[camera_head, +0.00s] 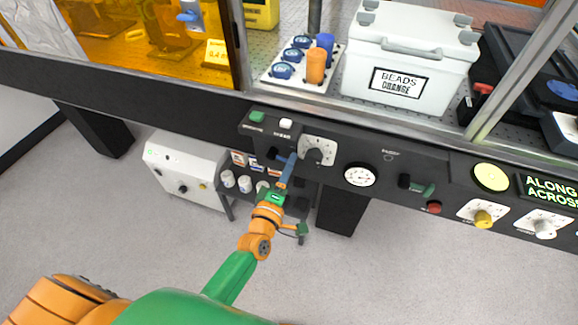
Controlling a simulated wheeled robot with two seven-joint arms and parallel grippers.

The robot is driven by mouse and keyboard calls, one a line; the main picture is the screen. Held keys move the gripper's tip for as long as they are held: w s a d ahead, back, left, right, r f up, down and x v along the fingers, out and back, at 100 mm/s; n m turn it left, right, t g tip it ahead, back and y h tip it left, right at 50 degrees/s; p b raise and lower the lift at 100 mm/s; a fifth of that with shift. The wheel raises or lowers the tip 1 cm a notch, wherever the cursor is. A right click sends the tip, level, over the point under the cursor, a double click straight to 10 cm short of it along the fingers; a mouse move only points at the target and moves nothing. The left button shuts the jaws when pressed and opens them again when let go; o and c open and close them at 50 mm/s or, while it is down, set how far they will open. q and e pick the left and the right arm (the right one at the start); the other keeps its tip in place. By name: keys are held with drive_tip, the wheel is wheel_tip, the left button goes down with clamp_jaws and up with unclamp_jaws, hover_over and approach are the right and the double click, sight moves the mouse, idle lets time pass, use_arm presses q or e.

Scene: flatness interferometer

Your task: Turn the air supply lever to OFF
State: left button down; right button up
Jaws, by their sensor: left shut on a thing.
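A blue lever-like handle (287,168) shows at the front of the dark control panel (335,148), just left of a white-plated dial. It points down and slightly left. My left gripper (281,186) reaches up from below and is shut on this handle. The fingers and the handle overlap, so the exact grip is hard to see. Lettering on the panel there is too small to read, so I cannot tell the OFF mark. A green lever (424,190) on a dark body sits further right. My right gripper is not in view.
A pressure gauge (360,175), red button (433,207), yellow knob (483,219) and white knob (544,228) line the panel. Below stand a white box unit (185,172) and a small shelf with jars. A white "BEADS CHANGE" case (412,60) sits above. Floor in front is clear.

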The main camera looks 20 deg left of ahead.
sight(275, 163)
use_arm(q)
drive_tip(key=a+f+m, duration=0.1)
drive_tip(key=m, duration=0.3)
drive_tip(key=a+f+m+b, duration=0.1)
drive_tip(key=m, duration=0.3)
drive_tip(key=a+f+m, duration=0.1)
drive_tip(key=f+m, duration=0.1)
drive_tip(key=m, duration=0.1)
drive_tip(key=shift+w+a+m, duration=0.1)
drive_tip(key=shift+a+m, duration=0.15)
drive_tip(key=shift+m, duration=0.15)
drive_tip(key=shift+a+f+m+b, duration=0.15)
drive_tip(key=shift+a+m, duration=0.35)
drive_tip(key=shift+m, duration=0.5)
drive_tip(key=shift+a+f+m+b, duration=0.15)
drive_tip(key=shift+a+m, duration=0.3)
drive_tip(key=shift+m, duration=0.55)
drive_tip(key=shift+r, duration=0.1)
drive_tip(key=shift+c, duration=1.6)
unclamp_jaws()
